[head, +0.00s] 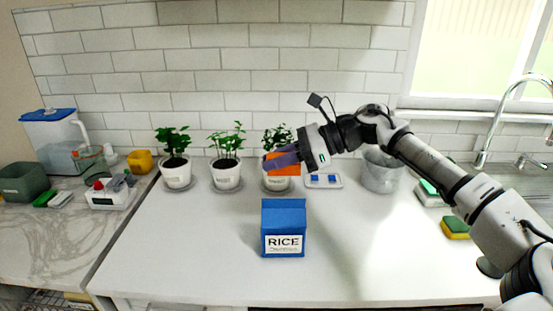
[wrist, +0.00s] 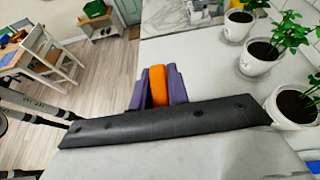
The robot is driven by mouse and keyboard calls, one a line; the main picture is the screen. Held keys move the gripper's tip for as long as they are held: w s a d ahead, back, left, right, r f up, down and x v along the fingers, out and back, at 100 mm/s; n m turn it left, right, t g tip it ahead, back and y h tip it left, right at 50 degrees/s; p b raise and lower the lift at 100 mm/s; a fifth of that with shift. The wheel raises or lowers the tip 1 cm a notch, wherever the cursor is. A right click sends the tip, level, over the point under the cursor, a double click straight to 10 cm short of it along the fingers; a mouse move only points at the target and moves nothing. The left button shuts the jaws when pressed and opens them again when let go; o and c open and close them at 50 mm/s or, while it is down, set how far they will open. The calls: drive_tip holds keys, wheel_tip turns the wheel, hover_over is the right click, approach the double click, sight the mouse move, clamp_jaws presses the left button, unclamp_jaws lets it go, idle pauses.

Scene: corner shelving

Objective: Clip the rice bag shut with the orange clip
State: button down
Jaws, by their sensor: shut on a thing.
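The blue rice bag (head: 284,228) stands upright on the white counter, with a white label reading RICE on its front. My gripper (head: 270,162) is above and behind the bag, in front of the rightmost potted plant, and apart from the bag. It is shut on the orange clip (head: 282,169). In the wrist view the clip (wrist: 158,86) sits between the two purple fingers of my gripper (wrist: 158,90). The bag's top shows as a flat blue fold in the head view. The lower part of the clip is hidden in the wrist view.
Several potted plants (head: 226,175) line the back wall. A small tray with blue items (head: 323,180) and a grey bucket (head: 381,172) stand to their right. Sponges (head: 455,228) lie near the sink. The counter around the bag (head: 190,250) is clear.

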wheel_tip(320, 180, down, 6)
drive_tip(key=b, duration=0.5)
drive_tip(key=shift+r, duration=0.15)
idle(0.6)
drive_tip(key=shift+b, duration=1.05)
idle(1.1)
drive_tip(key=shift+f+b, duration=1.55)
drive_tip(key=shift+f, duration=0.1)
drive_tip(key=c, duration=1.3)
unclamp_jaws()
drive_tip(key=shift+r, duration=0.1)
drive_tip(key=shift+d, duration=0.1)
